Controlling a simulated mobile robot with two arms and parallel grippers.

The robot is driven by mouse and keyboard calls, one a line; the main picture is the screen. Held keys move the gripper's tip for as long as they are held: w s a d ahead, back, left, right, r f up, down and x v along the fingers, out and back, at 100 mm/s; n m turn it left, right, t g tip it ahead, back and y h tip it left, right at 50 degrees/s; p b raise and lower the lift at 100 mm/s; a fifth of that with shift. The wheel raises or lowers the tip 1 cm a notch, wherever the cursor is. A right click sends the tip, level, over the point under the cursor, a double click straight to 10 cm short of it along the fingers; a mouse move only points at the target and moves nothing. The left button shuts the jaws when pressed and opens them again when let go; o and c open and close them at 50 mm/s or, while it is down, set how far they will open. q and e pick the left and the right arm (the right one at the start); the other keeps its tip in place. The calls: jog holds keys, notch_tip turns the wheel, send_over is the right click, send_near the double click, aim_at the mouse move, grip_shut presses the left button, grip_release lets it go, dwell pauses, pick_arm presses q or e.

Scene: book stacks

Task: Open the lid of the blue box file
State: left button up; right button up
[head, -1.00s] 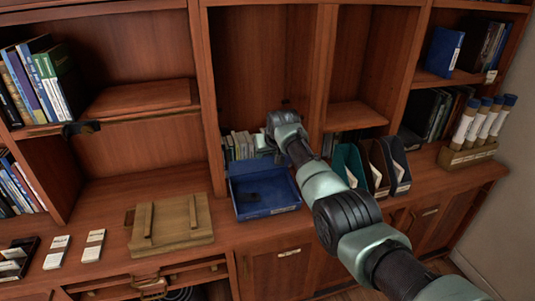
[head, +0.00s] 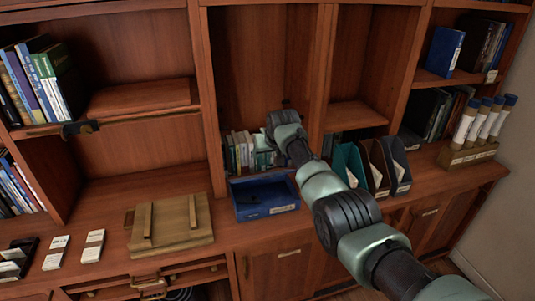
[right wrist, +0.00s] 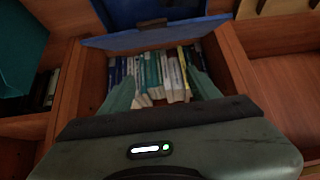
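The blue box file (head: 266,208) stands on the counter in the middle bay, its tray open at the top. In the head view only a thin blue strip shows at its back edge. In the right wrist view a tilted blue panel (right wrist: 150,38), seemingly the lid, spans the space between the books and the tray (right wrist: 150,10). My right gripper (head: 264,150) is behind and above the box, partly hidden by its own wrist. In the right wrist view its fingers (right wrist: 160,90) are apart with nothing visible between them. My left gripper is not visible.
Several upright books (head: 240,152) stand close behind the box. A wooden board (head: 172,222) lies left of it. Upright file holders (head: 377,165) stand right, beyond my arm. Shelf dividers bound the bay on both sides.

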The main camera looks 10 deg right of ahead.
jog(key=b+v, duration=0.1)
jog(key=v, duration=0.7)
dwell(0.4)
jog(key=shift+f, duration=0.1)
